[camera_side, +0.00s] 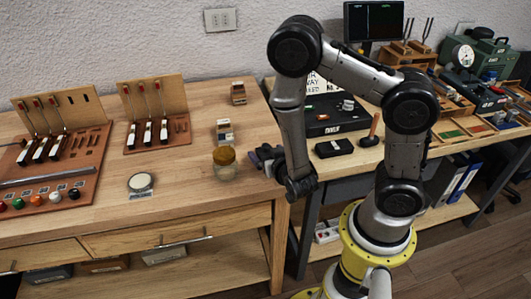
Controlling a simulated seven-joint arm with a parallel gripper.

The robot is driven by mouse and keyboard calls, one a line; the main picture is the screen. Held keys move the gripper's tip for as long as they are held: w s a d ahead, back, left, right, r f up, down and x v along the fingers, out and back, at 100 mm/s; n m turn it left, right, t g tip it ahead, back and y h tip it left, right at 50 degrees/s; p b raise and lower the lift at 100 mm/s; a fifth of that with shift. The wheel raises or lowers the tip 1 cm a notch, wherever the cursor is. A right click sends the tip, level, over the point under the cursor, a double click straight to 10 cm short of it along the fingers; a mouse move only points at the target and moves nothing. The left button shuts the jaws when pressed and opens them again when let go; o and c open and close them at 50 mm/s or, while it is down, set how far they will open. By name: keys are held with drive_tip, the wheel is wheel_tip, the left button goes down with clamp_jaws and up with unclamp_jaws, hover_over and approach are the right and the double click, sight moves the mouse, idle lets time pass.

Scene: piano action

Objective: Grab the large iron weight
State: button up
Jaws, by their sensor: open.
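I cannot surely pick out a large iron weight in the side view. A round disc-like object with a pale top and a dark rim (140,184) lies on the wooden table (175,210); I cannot tell whether it is the weight. My gripper (258,158) is open at the table's right end, with its dark fingers pointing left. It is just right of a glass jar with a brown top (224,162). I see nothing held between the fingers, though they are small and dark here. The wrist hides part of the table's edge.
Two wooden boards with upright key parts (155,102) (58,115) stand at the left, with several coloured balls (17,204) in front. Small blocks (224,130) (238,93) stand behind the jar. A second bench with a black box (333,148) and mallet (371,132) is at right. The table's middle front is clear.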

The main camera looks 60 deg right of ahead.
sight(267, 154)
clamp_jaws()
idle(0.4)
drive_tip(key=shift+r, duration=0.2)
drive_tip(key=shift+r, duration=0.55)
wheel_tip(267, 154, up, 2)
drive_tip(key=shift+r, duration=0.15)
drive_tip(key=s+a+r, duration=0.3)
drive_tip(key=s+r, duration=0.6)
drive_tip(key=s, duration=0.4)
drive_tip(key=shift+s+a+r, duration=0.15)
drive_tip(key=shift+s+a, duration=0.05)
drive_tip(key=shift+s, duration=0.1)
